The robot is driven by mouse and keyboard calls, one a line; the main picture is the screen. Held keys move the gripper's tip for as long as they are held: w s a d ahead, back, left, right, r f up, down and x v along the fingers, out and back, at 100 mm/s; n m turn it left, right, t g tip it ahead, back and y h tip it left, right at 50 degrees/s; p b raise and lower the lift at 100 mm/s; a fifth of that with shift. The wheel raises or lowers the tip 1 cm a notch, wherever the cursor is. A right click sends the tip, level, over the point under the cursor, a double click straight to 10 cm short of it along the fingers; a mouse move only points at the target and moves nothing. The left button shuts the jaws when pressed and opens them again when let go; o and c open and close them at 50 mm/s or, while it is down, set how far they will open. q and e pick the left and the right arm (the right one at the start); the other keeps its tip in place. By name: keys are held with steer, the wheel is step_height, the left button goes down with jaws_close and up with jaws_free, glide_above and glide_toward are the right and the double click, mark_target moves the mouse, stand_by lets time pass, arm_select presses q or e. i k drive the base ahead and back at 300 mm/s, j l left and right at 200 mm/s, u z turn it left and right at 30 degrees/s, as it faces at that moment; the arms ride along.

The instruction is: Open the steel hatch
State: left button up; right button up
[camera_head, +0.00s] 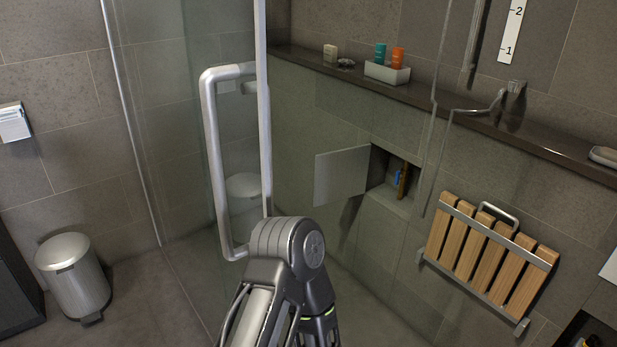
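The steel hatch (341,175) is a flat grey square panel low on the tiled wall. It stands swung open to the left of a square recess (409,203). Inside the recess are a small blue item (396,178) and an upright brown item (405,182), partly in shadow. One of my arms rises from the bottom centre, in front of and below the hatch, apart from it in the picture. Its fingers are not visible, and no gripper can be made out in the view.
A glass shower door with a long metal handle (211,150) stands at left centre. A folded wooden slat seat (485,255) hangs on the wall to the right. A ledge (455,115) above carries bottles in a tray. A metal bin (75,277) stands at lower left.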

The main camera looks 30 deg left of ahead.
mark_target(341, 175)
steer(key=u, duration=0.45)
steer(key=l+u, duration=0.1)
steer(key=u, duration=0.35)
steer(key=i+u, duration=0.1)
steer(key=u, duration=0.4)
steer(key=l+u, duration=0.15)
steer(key=u, duration=0.75)
steer(key=i+l, duration=0.1)
steer(key=l, duration=1.5)
steer(key=i+l, duration=0.15)
steer(key=l, duration=0.65)
